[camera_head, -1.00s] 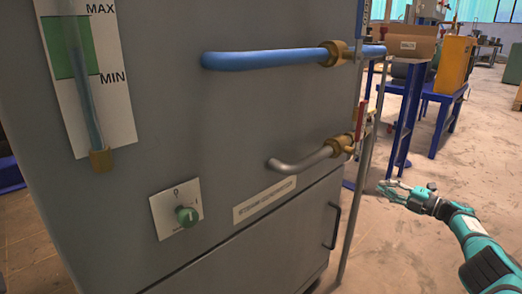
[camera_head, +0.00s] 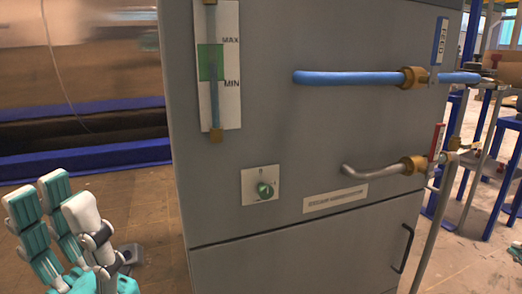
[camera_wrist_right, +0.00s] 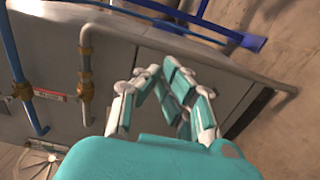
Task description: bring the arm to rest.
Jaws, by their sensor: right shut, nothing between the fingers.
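My left gripper (camera_head: 52,196) is at the lower left of the head view, fingers up and spread apart, with nothing between them. It is in front of the floor, left of the grey cabinet (camera_head: 300,130), and does not touch it. My right gripper (camera_wrist_right: 158,73) is in the middle of the wrist view, its fingertips drawn together and empty. Cabinet pipes and the cabinet side lie beyond it.
The cabinet carries a blue pipe (camera_head: 345,78), a grey pipe (camera_head: 375,170) with brass fittings, a green knob (camera_head: 265,190) and a level gauge (camera_head: 213,75). A blue-edged pit (camera_head: 85,160) lies behind at left. Blue stands are at right. Open floor shows at lower left.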

